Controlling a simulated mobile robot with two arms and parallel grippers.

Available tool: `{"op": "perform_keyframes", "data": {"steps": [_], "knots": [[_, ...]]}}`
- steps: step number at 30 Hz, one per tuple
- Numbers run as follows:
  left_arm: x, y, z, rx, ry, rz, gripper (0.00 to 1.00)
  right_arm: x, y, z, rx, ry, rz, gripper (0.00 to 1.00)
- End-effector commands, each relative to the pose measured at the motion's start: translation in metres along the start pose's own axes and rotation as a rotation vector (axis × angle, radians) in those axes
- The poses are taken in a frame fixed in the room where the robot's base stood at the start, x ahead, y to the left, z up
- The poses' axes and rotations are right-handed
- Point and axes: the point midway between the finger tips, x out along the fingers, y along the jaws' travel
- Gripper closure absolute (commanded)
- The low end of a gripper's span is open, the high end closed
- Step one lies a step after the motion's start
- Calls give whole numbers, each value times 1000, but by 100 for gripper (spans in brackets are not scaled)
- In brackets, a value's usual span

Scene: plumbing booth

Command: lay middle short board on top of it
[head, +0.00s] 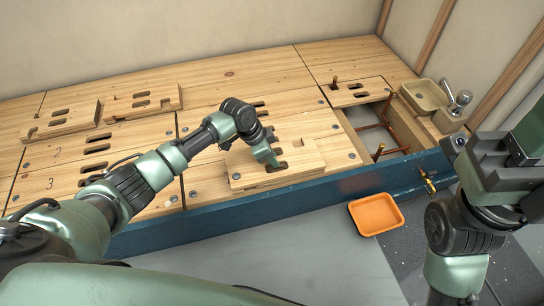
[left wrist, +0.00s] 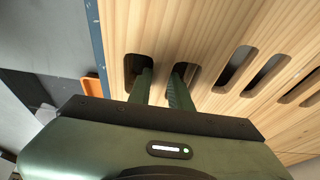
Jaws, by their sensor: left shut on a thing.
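A short pale wooden board (head: 301,158) with slots lies at the front middle of the wooden deck, close to the blue front beam. My left gripper (head: 274,162) reaches down onto this board. In the left wrist view its two fingers (left wrist: 160,82) are in two neighbouring slots of the board (left wrist: 205,25), shut on the wooden bar between them. I cannot tell whether the board rests flat on the deck or is slightly raised. My right gripper (head: 500,163) is at the right edge of the head view, away from the boards; its jaw state is unclear.
Two similar slotted boards (head: 60,119) (head: 143,101) lie on the deck at the left. An open bay with copper pipes (head: 378,128) is at the right, beside a small basin (head: 424,95) with a tap. An orange tray (head: 376,214) sits on the floor before the blue beam (head: 220,216).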

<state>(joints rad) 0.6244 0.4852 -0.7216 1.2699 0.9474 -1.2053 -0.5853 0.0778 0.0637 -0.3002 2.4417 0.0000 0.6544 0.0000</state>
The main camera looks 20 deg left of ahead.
Motion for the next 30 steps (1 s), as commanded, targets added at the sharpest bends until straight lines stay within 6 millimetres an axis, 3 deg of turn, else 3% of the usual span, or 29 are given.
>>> {"op": "perform_keyframes", "data": {"steps": [3, 4, 6, 17, 20, 30], "knots": [[2, 0, 0, 0, 1, 0, 100, 1, 0, 0, 0, 2, 2, 64], [2, 0, 0, 0, 2, -1, 75, 1, 0, 0, 0, 2, 2, 64], [2, 0, 0, 0, 2, -1, 55, 1, 0, 0, 0, 3, 4, 64], [0, 0, 1, 0, -1, 0, 55, 4, 1, 0, 0, 6, 5, 64], [-12, 0, 0, 1, 0, 0, 55, 7, 2, 0, 1, 3, 9, 64], [-66, 0, -1, 1, 0, 0, 55, -14, 5, 5, 15, -115, 51, 64]]}}
